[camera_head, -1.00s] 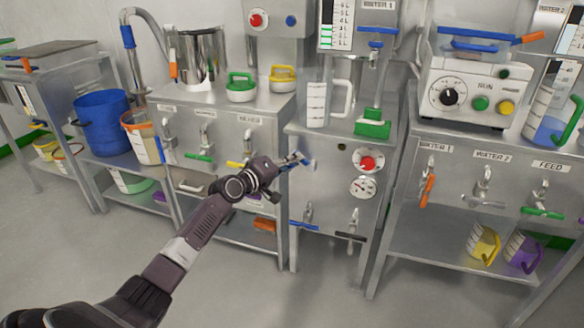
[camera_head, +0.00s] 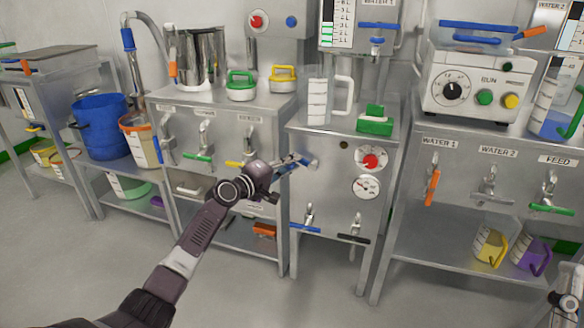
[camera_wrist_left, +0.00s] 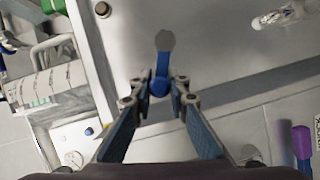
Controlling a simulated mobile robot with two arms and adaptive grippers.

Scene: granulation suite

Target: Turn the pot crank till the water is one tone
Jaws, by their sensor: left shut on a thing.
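The pot crank (camera_wrist_left: 161,62) has a blue arm and handle and a grey hub on the steel front panel. In the head view its grey end (camera_head: 311,164) shows at the upper left of the middle cabinet's front (camera_head: 332,190). My left gripper (camera_head: 291,163) reaches it from the left. In the left wrist view its fingers (camera_wrist_left: 160,90) are closed around the blue handle. The handle's far side is hidden by the fingers. I cannot make out the pot's water in either view, so its tone does not show.
A red knob (camera_head: 371,160) and a round gauge (camera_head: 367,187) sit right of the crank. Taps with blue (camera_head: 305,227) and black (camera_head: 354,238) levers are below.

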